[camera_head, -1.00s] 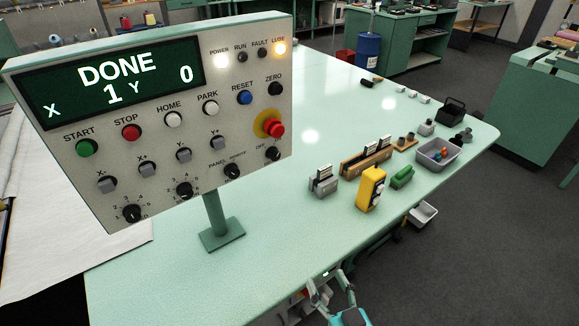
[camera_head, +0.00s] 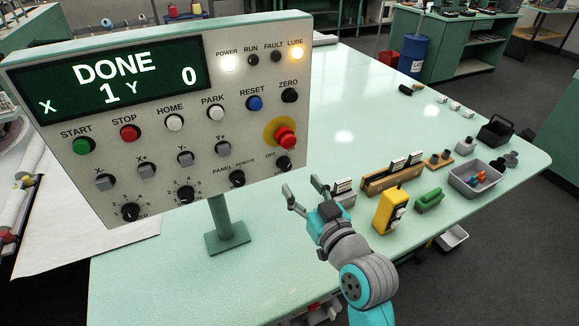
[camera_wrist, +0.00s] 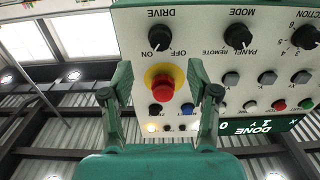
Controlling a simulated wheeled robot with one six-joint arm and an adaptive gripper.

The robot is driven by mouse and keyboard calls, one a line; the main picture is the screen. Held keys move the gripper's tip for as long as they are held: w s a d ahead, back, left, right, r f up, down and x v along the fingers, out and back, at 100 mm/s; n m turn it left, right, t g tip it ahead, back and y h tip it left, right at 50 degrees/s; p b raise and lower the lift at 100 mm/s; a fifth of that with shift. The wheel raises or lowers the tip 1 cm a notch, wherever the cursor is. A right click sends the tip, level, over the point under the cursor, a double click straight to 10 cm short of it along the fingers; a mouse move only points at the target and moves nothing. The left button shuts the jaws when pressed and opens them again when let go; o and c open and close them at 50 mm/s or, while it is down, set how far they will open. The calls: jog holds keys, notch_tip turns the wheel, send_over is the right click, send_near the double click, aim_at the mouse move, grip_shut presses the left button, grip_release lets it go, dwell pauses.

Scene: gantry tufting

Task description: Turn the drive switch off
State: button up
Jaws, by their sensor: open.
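The drive switch (camera_head: 284,163) is a small black knob at the lower right of the white control panel (camera_head: 60,120), below the red emergency stop button (camera_head: 287,138) on its yellow ring. In the wrist view, which is upside down, the drive switch (camera_wrist: 160,37) shows under the word DRIVE, between ON and OFF. My gripper (camera_head: 302,187) is open and empty, just below and right of the panel's lower right corner. In the wrist view its fingers (camera_wrist: 160,68) stand either side of the emergency stop button, apart from the switch.
The panel stands on a green post (camera_head: 222,220) on the pale green table (camera_head: 150,275). Its display reads DONE. The mode knob (camera_head: 237,178) is left of the drive switch. A yellow device (camera_head: 390,210), a green block (camera_head: 430,200) and a grey bin (camera_head: 478,178) lie right of my arm.

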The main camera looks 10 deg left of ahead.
aim_at(286, 168)
jog(key=x, duration=0.7)
jog(key=shift+w+a, duration=0.2)
jog(key=shift+w, duration=0.05)
grip_shut()
jog(key=shift+n, duration=0.3)
jog(key=n, duration=1.3)
jog(key=shift+s+a+f, duration=0.1)
jog(key=shift+f, duration=0.05)
jog(key=shift+n, duration=0.3)
